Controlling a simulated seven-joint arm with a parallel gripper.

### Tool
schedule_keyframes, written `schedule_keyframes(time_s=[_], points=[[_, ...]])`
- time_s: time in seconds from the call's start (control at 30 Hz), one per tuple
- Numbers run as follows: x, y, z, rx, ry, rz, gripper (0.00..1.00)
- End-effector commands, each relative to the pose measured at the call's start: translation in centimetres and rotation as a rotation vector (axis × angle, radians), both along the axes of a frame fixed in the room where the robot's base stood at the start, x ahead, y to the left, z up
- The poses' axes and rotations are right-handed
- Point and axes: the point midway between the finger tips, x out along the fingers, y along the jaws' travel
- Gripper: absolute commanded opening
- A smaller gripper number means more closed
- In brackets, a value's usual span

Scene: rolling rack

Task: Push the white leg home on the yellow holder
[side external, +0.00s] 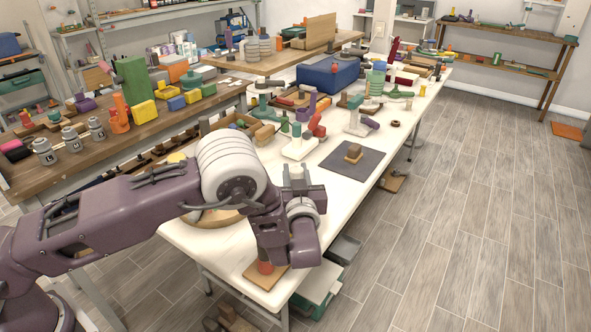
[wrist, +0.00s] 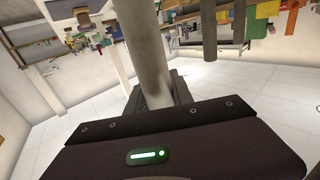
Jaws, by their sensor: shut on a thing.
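In the wrist view, a pale grey-white round bar (wrist: 149,48), which looks like the white leg, runs up from between the dark fingers of my gripper (wrist: 158,92). My gripper is shut on it. The far end of the leg runs out of the top of the picture, so what it meets is hidden. In the side view my arm's wrist is over the near end of the white table, and I cannot make out the fingers or the leg there. I cannot pick out the yellow holder for certain in either view.
The long white table (side external: 208,246) carries a dark mat (side external: 372,171) with a small wooden block, a blue box (side external: 327,73) and many coloured parts. A brown board (side external: 281,277) with a red piece lies under my wrist. Open floor (side external: 470,210) is at right.

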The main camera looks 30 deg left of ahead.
Motion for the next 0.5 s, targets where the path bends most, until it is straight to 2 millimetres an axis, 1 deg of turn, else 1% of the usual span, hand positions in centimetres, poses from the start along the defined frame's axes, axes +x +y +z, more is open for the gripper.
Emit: schedule_keyframes(time_s=[0.5], points=[[0.0,0.0,-1.6,0.001,0.000,0.000,0.00]])
